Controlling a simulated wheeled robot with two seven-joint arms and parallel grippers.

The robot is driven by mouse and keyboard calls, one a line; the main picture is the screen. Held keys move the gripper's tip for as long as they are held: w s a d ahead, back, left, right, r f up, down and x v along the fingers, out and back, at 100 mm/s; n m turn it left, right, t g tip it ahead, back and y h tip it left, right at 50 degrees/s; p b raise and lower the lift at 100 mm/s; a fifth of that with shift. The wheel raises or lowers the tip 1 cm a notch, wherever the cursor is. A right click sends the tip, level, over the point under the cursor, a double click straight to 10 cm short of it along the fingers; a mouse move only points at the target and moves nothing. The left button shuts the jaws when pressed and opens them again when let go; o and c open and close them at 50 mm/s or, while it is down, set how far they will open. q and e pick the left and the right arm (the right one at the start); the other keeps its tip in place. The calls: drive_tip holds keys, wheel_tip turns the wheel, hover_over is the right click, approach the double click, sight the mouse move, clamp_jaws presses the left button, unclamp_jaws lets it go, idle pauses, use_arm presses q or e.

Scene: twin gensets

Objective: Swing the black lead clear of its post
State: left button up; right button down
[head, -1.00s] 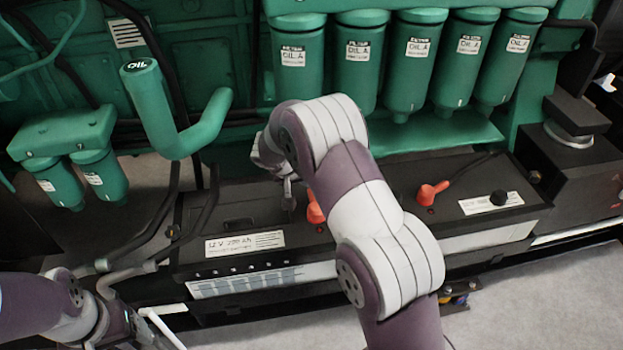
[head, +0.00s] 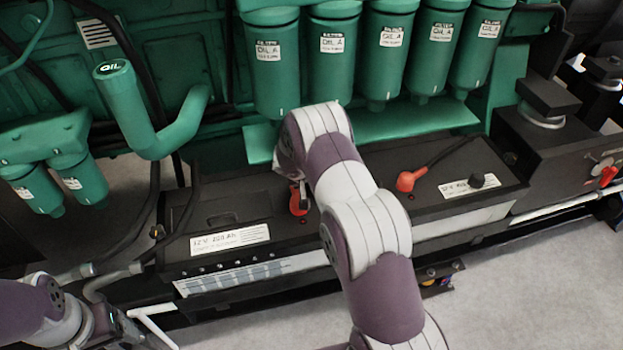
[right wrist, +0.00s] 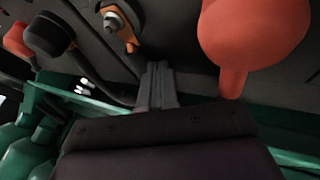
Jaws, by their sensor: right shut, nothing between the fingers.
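In the right wrist view a black cap (right wrist: 50,35) sits on a dark lead that runs down and right behind my fingers. Near it is a bare bolt post (right wrist: 113,20) with a copper-orange lug around its base. My right gripper (right wrist: 157,85) is shut and empty, below the bolt and left of a large red cap (right wrist: 255,40). In the head view my right gripper (head: 303,197) is at the left battery (head: 240,205), beside that red cap, partly hidden by my wrist. My left gripper (head: 118,328) is low at the left; its fingers are unclear.
Green oil filters (head: 333,50) hang behind. A green OIL pipe (head: 130,110) stands at the left. The floor in front (head: 520,290) is open.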

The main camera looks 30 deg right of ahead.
drive_tip(key=d+n+b, duration=0.1)
drive_tip(key=b, duration=0.1)
drive_tip(key=s+d+n+t+b, duration=0.1)
drive_tip(key=b, duration=0.1)
drive_tip(key=d+y+b, duration=0.1)
drive_tip(key=b, duration=0.2)
drive_tip(key=shift+s+d+f+n, duration=0.2)
drive_tip(key=shift+s+f+n, duration=0.1)
drive_tip(key=shift+n, duration=0.1)
drive_tip(key=shift+d+r, duration=0.15)
drive_tip(key=shift+d, duration=0.05)
drive_tip(key=shift+r, duration=0.15)
drive_tip(key=shift+a, duration=0.1)
